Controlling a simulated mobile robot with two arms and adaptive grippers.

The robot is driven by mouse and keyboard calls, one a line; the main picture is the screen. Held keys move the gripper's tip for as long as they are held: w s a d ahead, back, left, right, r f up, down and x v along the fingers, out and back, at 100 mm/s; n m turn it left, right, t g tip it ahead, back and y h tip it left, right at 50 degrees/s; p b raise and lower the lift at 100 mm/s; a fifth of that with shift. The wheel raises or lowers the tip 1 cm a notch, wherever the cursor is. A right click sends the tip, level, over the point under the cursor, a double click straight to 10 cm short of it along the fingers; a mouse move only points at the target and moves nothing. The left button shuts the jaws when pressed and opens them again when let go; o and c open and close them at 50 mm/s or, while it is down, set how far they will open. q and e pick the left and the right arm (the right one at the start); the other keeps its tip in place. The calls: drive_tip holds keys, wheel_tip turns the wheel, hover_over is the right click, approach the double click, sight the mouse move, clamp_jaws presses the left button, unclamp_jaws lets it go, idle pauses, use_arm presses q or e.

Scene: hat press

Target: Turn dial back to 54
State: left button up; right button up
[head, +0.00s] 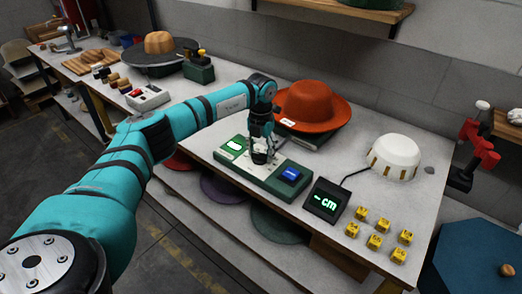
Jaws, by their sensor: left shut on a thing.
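A green control box (287,188) lies on the grey table (403,200). I cannot read any dial number. My right gripper is not in view.
An orange hat (312,105) with a small tag sits behind the box. A white dome (392,158) is at right, wired to the display. Several yellow blocks (376,241) lie at the front right. Felt discs (280,226) are on a shelf below.

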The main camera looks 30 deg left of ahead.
use_arm(q)
drive_tip(key=shift+r, duration=0.15)
drive_tip(key=o, duration=1.2)
wheel_tip(320, 180, up, 12)
drive_tip(key=shift+f, duration=0.1)
